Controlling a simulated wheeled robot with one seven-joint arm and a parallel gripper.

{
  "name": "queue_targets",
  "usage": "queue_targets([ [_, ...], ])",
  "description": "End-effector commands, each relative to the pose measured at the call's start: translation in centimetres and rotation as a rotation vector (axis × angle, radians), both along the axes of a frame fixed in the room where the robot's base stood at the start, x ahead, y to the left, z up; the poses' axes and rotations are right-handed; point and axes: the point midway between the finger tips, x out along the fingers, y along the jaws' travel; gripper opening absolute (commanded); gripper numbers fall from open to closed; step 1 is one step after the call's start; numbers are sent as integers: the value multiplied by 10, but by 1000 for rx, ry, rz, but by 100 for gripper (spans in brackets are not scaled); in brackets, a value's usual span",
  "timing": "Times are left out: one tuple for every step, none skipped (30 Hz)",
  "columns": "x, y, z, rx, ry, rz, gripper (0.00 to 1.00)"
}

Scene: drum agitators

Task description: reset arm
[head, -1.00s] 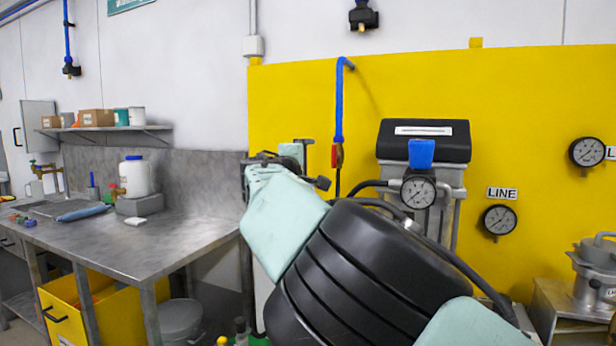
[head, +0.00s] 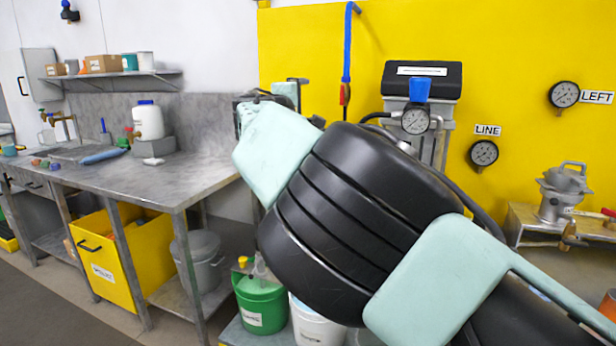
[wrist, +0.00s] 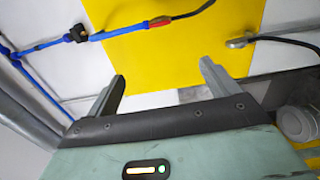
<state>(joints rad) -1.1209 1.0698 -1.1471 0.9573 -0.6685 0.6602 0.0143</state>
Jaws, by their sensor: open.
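My gripper (wrist: 162,80) shows in the wrist view with its two grey fingers spread wide apart and nothing between them. Beyond the fingers are the yellow wall panel and pale wall. In the head view, my black and pale green arm fills the middle and lower right, raised in front of the yellow panel (head: 530,45). The fingers are hidden behind the arm in that view.
A metal workbench (head: 110,185) with a yellow bin (head: 125,255) beneath stands at left. A green bucket (head: 262,305) and a white bucket (head: 305,325) stand below my arm. Gauges (head: 484,153) and a blue hose (head: 347,45) are on the panel. A metal pot (head: 560,195) stands at right.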

Motion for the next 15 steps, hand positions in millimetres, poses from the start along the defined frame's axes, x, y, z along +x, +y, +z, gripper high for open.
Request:
queue_targets([
  [1, -3, -1, 5, 4, -5, 87],
  [2, -9, -3, 15, 13, -12, 87],
  [3, -13, -6, 28, 23, -18, 87],
  [3, -17, -7, 36, 30, -23, 87],
  [4, -21, -10, 44, 38, -28, 87],
  [5, -26, -13, 58, 50, -36, 87],
  [5, -30, -16, 68, 58, -42, 87],
  [6, -35, -19, 78, 67, -47, 87],
  [6, -40, -22, 93, 78, -56, 87],
  [6, -45, -25, 105, 90, -62, 87],
  [7, -51, -29, 118, 102, -70, 87],
  [7, -58, -34, 138, 118, -81, 87],
  [7, -64, -38, 154, 132, -90, 87],
  [7, -71, -43, 173, 148, -100, 87],
  [6, -79, -50, 197, 169, -113, 87],
])
